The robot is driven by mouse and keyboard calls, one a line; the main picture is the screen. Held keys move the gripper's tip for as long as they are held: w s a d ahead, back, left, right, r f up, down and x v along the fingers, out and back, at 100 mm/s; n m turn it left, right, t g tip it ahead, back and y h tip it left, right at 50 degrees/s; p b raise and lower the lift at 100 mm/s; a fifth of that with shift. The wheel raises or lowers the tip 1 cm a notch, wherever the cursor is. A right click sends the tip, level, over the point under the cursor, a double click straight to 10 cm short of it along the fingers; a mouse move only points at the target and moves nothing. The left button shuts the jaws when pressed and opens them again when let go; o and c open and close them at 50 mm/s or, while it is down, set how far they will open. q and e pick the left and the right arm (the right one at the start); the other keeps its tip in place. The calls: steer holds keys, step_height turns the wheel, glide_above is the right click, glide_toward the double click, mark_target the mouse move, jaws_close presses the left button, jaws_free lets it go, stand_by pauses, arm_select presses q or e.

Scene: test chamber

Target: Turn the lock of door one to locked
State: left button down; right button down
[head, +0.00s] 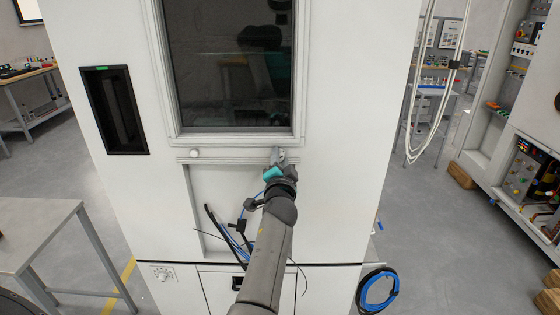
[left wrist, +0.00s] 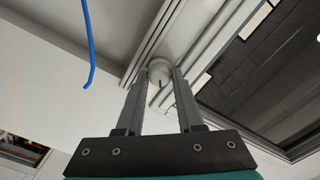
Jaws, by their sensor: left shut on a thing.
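The test chamber's door (head: 160,80) has a dark window and stands upright in front of me in the head view. A round white lock knob (left wrist: 158,68) sits on the ledge of the frame below the window, at its right end. My left gripper (head: 278,157) reaches up to it and is shut on it, with one finger on each side in the left wrist view. The fingers hide most of this knob in the head view. A second round white knob (head: 195,153) sits free at the left end of the same ledge. My right gripper is not in view.
Blue and black cables (head: 232,240) hang in the recess below the ledge, close to my arm. A coiled blue cable (head: 378,289) is at lower right. A grey table (head: 35,225) stands at left, and an open equipment rack (head: 515,130) at right.

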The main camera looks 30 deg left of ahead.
arm_select(q)
steer(key=shift+m+p, duration=0.3)
steer(key=shift+m, duration=3.4)
steer(key=c, duration=0.6)
jaws_free()
steer(key=shift+f, duration=0.1)
steer(key=shift+o, duration=0.2)
steer(key=v, duration=1.5)
steer(key=shift+s, duration=0.15)
